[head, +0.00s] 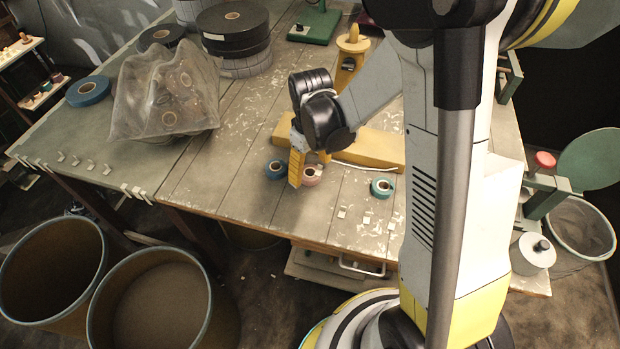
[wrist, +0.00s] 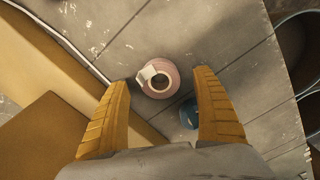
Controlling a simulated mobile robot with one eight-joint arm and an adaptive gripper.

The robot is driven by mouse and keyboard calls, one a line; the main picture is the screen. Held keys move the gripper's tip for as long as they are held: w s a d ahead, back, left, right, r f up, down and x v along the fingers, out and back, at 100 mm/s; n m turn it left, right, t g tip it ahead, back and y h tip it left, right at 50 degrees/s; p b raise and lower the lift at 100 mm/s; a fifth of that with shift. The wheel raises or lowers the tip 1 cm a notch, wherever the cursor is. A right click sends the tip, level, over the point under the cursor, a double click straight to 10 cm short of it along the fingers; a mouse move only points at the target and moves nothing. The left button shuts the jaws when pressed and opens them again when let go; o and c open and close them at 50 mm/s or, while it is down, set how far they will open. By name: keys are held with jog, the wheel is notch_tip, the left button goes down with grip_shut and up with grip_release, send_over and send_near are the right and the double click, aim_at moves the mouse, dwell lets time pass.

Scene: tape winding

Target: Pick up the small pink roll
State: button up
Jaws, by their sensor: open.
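The small pink roll (head: 311,176) lies flat on the wooden table. In the wrist view the pink roll (wrist: 158,79) shows a white inner ring and a whitish tab on its top. My gripper (wrist: 161,75) is open, with a yellow finger on either side of the roll's near edge; the roll appears between and just beyond the fingertips. In the head view my gripper (head: 305,172) hangs over the roll and a finger hides part of it. I cannot tell how high the fingertips are above the table.
A blue roll (head: 275,169) lies close left of the pink one; it also shows by the right finger in the wrist view (wrist: 189,115). A teal roll (head: 381,187) lies to the right. A yellow block (head: 365,146) lies behind. A mesh bag (head: 165,95) stands at left.

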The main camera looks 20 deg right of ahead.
notch_tip(320, 180, down, 2)
jog(key=shift+f+b, duration=0.2)
jog(key=shift+b, duration=0.1)
jog(key=shift+r, duration=0.15)
jog(key=c, duration=1.3)
